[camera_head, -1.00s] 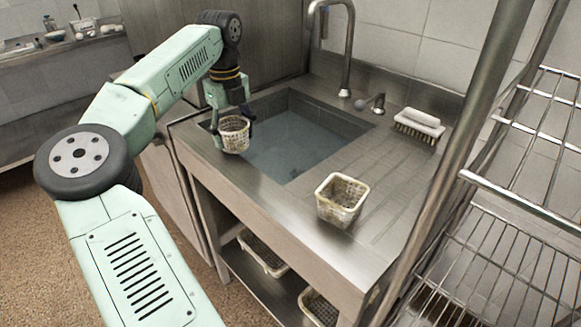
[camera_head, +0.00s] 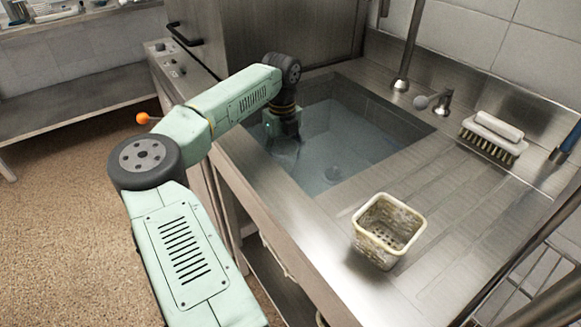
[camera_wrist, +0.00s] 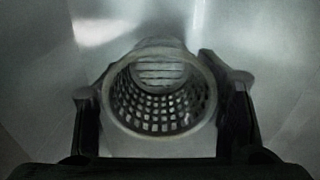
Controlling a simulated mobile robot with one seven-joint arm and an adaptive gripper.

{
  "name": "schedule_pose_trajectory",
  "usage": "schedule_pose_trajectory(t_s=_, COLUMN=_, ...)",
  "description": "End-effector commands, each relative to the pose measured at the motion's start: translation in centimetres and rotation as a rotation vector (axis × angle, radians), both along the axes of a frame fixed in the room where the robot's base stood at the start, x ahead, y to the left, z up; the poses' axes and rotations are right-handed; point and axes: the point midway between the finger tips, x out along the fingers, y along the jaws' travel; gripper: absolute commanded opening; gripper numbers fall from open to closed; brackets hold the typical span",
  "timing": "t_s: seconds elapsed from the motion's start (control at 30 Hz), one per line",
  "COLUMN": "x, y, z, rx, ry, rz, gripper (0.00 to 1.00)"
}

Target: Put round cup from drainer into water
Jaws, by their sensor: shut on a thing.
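The round cup (camera_wrist: 160,128) is a perforated basket, seen in the wrist view from above into its open mouth. My gripper (camera_wrist: 165,110) is shut on it, with one dark finger on each side of its rim. In the head view, my gripper (camera_head: 286,145) reaches down into the left part of the water-filled sink (camera_head: 345,150). The cup is hidden there by my arm and the water. A square perforated basket (camera_head: 387,231) stands upright on the ribbed drainer (camera_head: 460,215), to the right of the sink.
A white brush (camera_head: 494,134) lies at the back right of the counter. The tap (camera_head: 405,60) and a lever (camera_head: 433,101) stand behind the sink. A steel cabinet (camera_head: 265,40) rises at the left of the sink. The middle of the sink is clear.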

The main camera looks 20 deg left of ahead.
Motion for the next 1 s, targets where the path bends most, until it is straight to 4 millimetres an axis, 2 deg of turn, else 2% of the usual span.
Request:
schedule_pose_trajectory(t_s=0.17, x=0.0, y=0.0, z=-1.4, rx=-0.001, ry=0.001, rz=0.0, gripper=0.41)
schedule_pose_trajectory(t_s=0.4, x=0.0, y=-0.1, z=-4.4, rx=-0.001, ry=0.001, rz=-0.001, gripper=0.41)
schedule_pose_trajectory(t_s=0.77, x=0.0, y=0.0, z=-5.0, rx=0.0, ry=0.0, rz=0.0, gripper=0.41)
schedule_pose_trajectory(t_s=0.8, x=0.0, y=0.0, z=-5.0, rx=0.0, ry=0.0, rz=0.0, gripper=0.61)
schedule_pose_trajectory(t_s=1.0, x=0.0, y=0.0, z=-4.9, rx=0.0, ry=0.0, rz=0.0, gripper=0.75)
